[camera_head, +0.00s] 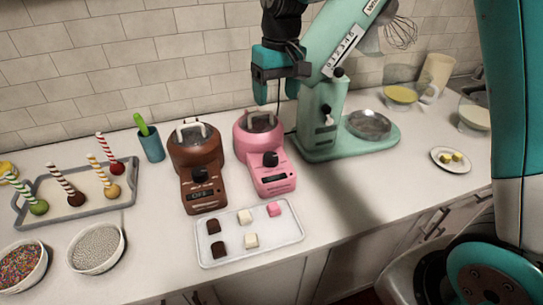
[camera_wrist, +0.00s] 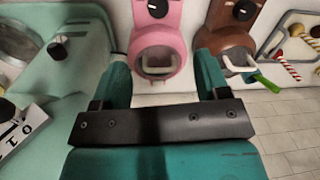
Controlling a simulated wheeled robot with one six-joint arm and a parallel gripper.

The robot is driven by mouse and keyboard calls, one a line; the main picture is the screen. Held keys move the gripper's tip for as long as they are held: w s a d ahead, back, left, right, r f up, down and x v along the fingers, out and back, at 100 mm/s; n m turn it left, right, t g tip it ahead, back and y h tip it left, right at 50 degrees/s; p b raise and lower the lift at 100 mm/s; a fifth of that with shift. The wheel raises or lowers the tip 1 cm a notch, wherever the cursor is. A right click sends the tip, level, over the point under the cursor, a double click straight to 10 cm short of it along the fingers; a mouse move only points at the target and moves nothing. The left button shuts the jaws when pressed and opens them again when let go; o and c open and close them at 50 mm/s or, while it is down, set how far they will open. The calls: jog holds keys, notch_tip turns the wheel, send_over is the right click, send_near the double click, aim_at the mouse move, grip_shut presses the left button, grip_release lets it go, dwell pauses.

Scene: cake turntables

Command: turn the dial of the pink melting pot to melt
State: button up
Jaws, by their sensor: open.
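The pink melting pot (camera_head: 284,180) stands on the counter, left of the mint mixer. Its black dial (camera_head: 270,159) is on the sloped front, above a small dark display that I cannot read. In the wrist view the pink pot (camera_wrist: 157,36) lies beyond my fingers, with its dial (camera_wrist: 158,8) at the top edge. My gripper (camera_head: 276,91) is open and empty. It points down above the back of the pink pot, apart from the dial. Both fingers of my gripper (camera_wrist: 163,72) show wide apart in the wrist view.
A brown melting pot (camera_head: 197,153) reading OFF stands close left of the pink one. The mint mixer (camera_head: 318,125) is close on the right. A tray (camera_head: 230,258) with several small blocks lies in front. Cake pops (camera_head: 75,190) and sprinkle bowls (camera_head: 97,247) are at the left.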

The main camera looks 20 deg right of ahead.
jog(key=p, duration=0.3)
send_near(271, 156)
jog(key=f, duration=0.9)
jog(key=shift+a+f, duration=0.2)
jog(key=shift+a, duration=0.15)
jog(key=shift+c, duration=0.4)
jog(key=c, duration=0.8)
jog(key=shift+c, duration=0.2)
